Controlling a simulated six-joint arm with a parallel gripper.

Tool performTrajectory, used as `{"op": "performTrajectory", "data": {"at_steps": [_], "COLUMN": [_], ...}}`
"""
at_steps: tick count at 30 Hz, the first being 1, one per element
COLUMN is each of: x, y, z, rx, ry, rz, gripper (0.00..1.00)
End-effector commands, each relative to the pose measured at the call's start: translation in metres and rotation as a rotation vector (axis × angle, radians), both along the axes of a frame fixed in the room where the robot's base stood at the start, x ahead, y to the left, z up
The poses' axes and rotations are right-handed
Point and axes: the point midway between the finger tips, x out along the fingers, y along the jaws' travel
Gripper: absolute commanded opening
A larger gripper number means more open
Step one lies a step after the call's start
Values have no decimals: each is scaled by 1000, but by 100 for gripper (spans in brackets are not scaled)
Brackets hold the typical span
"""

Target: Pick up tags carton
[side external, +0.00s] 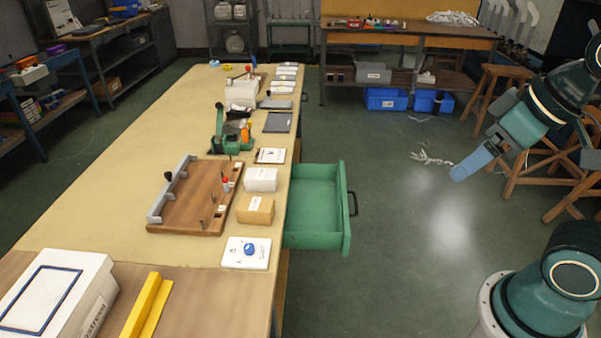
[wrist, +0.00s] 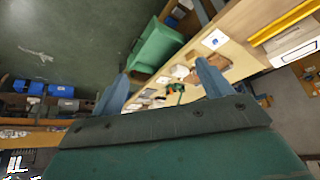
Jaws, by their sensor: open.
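Two small cartons sit side by side on the long table (side external: 130,130) near its right edge: a white one (side external: 261,180) and a tan one (side external: 255,210). Their labels are too small to read, so I cannot tell which is the tags carton. My gripper (side external: 462,172) is high over the floor at the right, well apart from the table and both cartons. In the wrist view my gripper (wrist: 163,74) shows two blue fingers spread wide with nothing held between them. The cartons are tiny and hard to tell apart there.
A green drawer (side external: 317,212) stands open and looks empty, jutting from the table beside the cartons. A wooden board (side external: 192,200) with a grey rail lies left of them. A white card with a blue knob (side external: 249,250) lies in front. Open floor separates my arm from the table.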

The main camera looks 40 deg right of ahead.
Motion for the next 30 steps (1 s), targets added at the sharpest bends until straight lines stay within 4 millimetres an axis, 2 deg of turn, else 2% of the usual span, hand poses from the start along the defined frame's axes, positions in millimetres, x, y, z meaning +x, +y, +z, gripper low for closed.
{"op": "performTrajectory", "data": {"at_steps": [8,14,21,30], "x": [7,32,85,160], "y": [1,4,10,15], "z": [4,17,36,45], "rx": [-3,-10,-23,-36], "ry": [3,15,34,54], "rz": [11,53,135,246], "gripper": [78,78,78,78]}}
